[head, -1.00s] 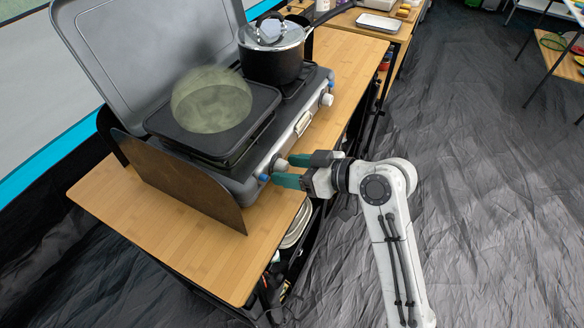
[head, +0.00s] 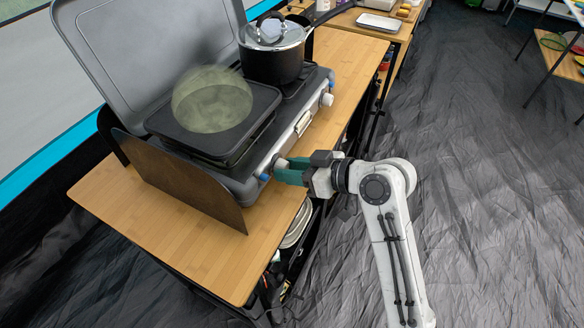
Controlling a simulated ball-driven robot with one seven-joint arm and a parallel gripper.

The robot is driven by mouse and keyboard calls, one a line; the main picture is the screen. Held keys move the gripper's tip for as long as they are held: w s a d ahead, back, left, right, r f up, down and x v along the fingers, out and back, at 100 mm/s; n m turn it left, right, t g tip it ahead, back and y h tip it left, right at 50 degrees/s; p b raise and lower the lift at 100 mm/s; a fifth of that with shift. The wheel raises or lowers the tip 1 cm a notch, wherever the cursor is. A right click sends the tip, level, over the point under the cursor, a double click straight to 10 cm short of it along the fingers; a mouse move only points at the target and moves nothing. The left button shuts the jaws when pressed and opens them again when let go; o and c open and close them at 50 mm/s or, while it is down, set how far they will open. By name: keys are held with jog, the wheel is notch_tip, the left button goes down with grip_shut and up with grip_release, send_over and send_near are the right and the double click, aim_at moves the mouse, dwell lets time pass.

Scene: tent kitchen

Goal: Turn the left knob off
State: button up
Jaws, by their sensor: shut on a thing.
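A grey camping stove (head: 248,188) with its lid up stands on a bamboo table. Its left knob (head: 279,164), pale with a blue part (head: 264,177) beside it, is on the front panel at the near end. My gripper (head: 287,171) has its green fingers closed around the left knob from the front, and they partly hide it. The knob's turned position cannot be made out. The right knob (head: 327,99) is farther along the panel, clear of my gripper.
A greenish translucent dome (head: 212,99) is over the griddle (head: 258,113) on the left burner. A lidded dark pot (head: 272,52) stands on the right burner. A brown windscreen panel (head: 180,180) stands at the stove's near end. The table (head: 130,225) is bare at the near left.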

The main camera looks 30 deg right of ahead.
jog(key=shift+p, duration=0.3)
jog(key=m+p, duration=0.1)
jog(key=m+y+p, duration=0.1)
jog(key=shift+d+r+g+p, duration=0.2)
jog(key=shift+g+p, duration=0.15)
jog(key=shift+g, duration=0.05)
jog(key=m+y+p, duration=0.1)
jog(key=m+p, duration=0.1)
jog(key=shift+w+f+m+g+y, duration=0.1)
jog(key=shift+m+g+y, duration=0.2)
jog(key=shift+m, duration=0.1)
jog(key=m+y+p, duration=0.1)
jog(key=m, duration=0.1)
jog(key=shift+d+f+m+y+p, duration=0.1)
jog(key=shift+m+y+p, duration=0.2)
jog(key=shift+p, duration=0.1)
jog(key=shift+f+m+y+p, duration=0.2)
jog(key=shift+m+y+p, duration=0.45)
jog(key=shift+m, duration=0.65)
jog(key=o, duration=1)
